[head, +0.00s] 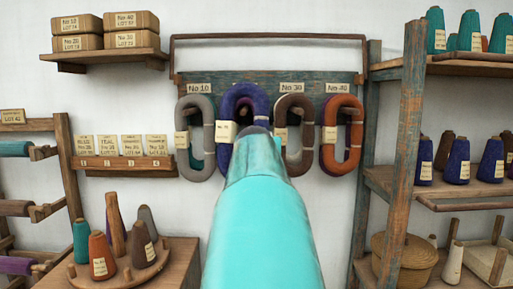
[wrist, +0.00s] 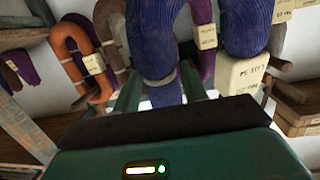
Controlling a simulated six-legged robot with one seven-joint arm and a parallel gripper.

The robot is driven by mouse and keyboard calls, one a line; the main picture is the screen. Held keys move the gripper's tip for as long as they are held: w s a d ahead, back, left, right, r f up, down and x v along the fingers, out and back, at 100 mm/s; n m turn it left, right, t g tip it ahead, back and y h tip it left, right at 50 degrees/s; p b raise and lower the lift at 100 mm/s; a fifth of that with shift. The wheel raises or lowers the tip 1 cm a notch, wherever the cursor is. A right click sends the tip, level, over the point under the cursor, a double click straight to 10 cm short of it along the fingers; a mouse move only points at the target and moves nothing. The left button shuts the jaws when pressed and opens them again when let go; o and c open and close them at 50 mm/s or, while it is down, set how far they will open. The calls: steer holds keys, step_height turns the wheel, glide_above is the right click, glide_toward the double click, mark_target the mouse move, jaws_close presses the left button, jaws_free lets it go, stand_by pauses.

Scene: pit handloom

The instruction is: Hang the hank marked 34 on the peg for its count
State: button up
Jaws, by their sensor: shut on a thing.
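A dark blue hank (head: 232,105) hangs as a loop in front of the peg board (head: 318,76), second from left, covering the label there. My gripper (wrist: 160,95) is shut on dark blue yarn (wrist: 160,45) in the wrist view; my arm hides the gripper in the head view. A cream tag (head: 222,132) lies at the hank's left side. A cream tag (wrist: 242,78) beside the yarn in the wrist view has inverted print I cannot read surely. The label No 10 (head: 200,88), label No 30 (head: 291,88) and label No 40 (head: 338,87) are visible. Hank-to-peg contact is hidden.
A grey hank (head: 188,110) hangs left, a brown hank (head: 304,103) and an orange hank (head: 329,155) right, close beside it. Card rack (head: 122,163) stands left; a shelf post (head: 403,140) rises at the right. A rail (head: 270,37) spans above the board.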

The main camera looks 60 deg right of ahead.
steer(key=shift+w+d+f, duration=0.15)
steer(key=shift+w+d, duration=0.05)
steer(key=shift+w, duration=0.35)
steer(key=shift+w+d+f, duration=0.15)
steer(key=shift+w+d, duration=0.05)
steer(key=shift+w, duration=0.35)
steer(key=shift+s+d+r, duration=0.1)
steer(key=shift+s+d, duration=0.1)
steer(key=shift+s, duration=0.1)
steer(key=shift+d, duration=0.25)
steer(key=shift+w+d, duration=0.15)
steer(key=shift+w, duration=0.25)
steer(key=shift+w+d, duration=0.15)
steer(key=shift+d, duration=0.1)
steer(key=shift+s+d, duration=0.2)
steer(key=w+f+x, duration=0.1)
steer(key=x, duration=1)
steer(key=shift+f, duration=0.25)
